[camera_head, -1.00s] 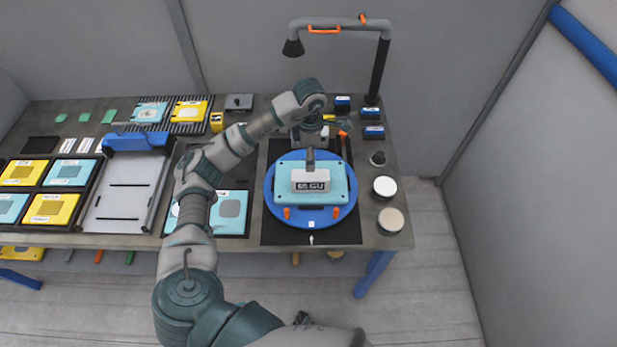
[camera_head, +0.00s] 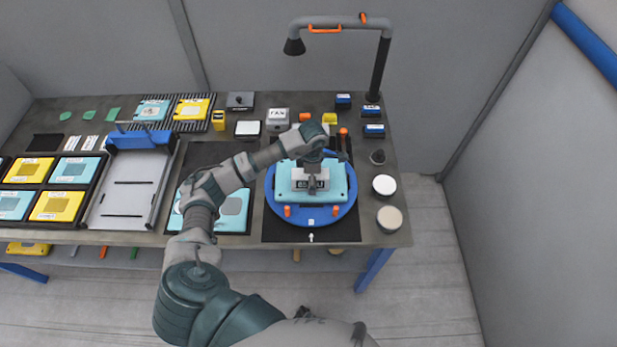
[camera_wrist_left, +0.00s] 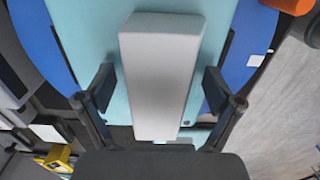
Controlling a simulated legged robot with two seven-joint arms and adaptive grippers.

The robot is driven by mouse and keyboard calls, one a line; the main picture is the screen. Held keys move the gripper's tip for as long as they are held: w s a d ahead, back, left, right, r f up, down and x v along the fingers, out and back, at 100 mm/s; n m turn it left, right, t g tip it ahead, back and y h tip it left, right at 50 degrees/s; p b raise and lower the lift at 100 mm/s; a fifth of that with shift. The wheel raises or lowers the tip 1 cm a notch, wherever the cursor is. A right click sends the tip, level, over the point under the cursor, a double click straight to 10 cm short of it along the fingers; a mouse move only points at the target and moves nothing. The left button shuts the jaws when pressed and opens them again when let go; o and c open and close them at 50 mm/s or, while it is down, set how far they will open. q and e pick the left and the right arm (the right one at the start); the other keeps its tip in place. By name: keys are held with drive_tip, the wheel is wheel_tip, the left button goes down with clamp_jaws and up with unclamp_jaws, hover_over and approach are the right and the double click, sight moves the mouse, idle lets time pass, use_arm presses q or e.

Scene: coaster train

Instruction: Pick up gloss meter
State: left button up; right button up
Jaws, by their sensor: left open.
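The gloss meter (camera_head: 299,184), a pale grey block with a dark "GU" display, sits on a light teal panel (camera_head: 341,180). The panel lies on a round blue turntable (camera_head: 334,214). My left gripper (camera_head: 312,178) is above the gloss meter and partly covers it in the head view. In the left wrist view, the gloss meter (camera_wrist_left: 160,75) lies between the two open fingers of the left gripper (camera_wrist_left: 157,88), with a gap visible on each side. My right gripper is not in view.
A lamp (camera_head: 380,70) on a bent post stands behind at the right. Blue boxes (camera_head: 373,130) and round discs (camera_head: 390,218) line the right side. Small boxes (camera_head: 277,116) stand behind the turntable. Trays of yellow and teal panels (camera_head: 57,206) fill the left.

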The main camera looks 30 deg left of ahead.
use_arm(q)
drive_tip(key=shift+d, duration=0.2)
drive_tip(key=shift+c, duration=0.3)
drive_tip(key=shift+d+r, duration=0.15)
drive_tip(key=shift+d, duration=0.1)
drive_tip(key=c, duration=0.8)
drive_tip(key=shift+d, duration=0.1)
drive_tip(key=c, duration=0.7)
drive_tip(key=shift+c, duration=0.7)
drive_tip(key=shift+a, duration=0.2)
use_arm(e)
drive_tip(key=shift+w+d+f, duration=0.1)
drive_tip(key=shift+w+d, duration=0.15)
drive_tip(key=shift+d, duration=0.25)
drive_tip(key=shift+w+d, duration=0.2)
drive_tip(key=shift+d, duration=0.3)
